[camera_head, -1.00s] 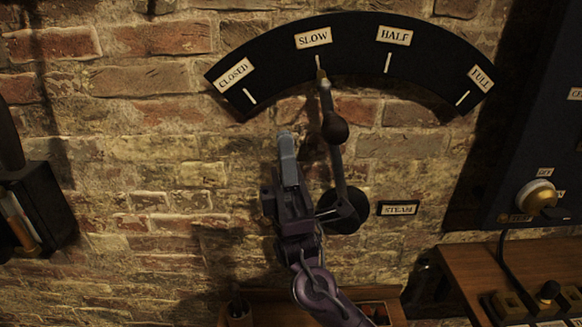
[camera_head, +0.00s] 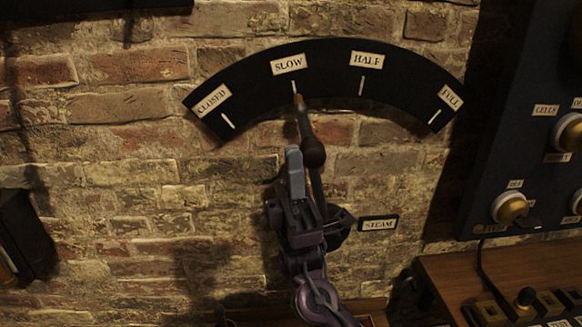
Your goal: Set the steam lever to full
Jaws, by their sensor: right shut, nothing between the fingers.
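The steam lever (camera_head: 304,122) is a dark arm with a round knob and a brass-coloured tip, mounted on the brick wall. Its tip points at the SLOW mark on the black curved scale (camera_head: 327,80). The scale reads CLOSED, SLOW, HALF and FULL from left to right. The STEAM plate (camera_head: 378,224) is right of the lever's pivot, which is partly hidden by my right arm. My left gripper is not in view.
A dark panel (camera_head: 520,110) with brass knobs stands at the right, above a wooden desk (camera_head: 450,275) with switches. A black box (camera_head: 25,235) is on the wall at the left.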

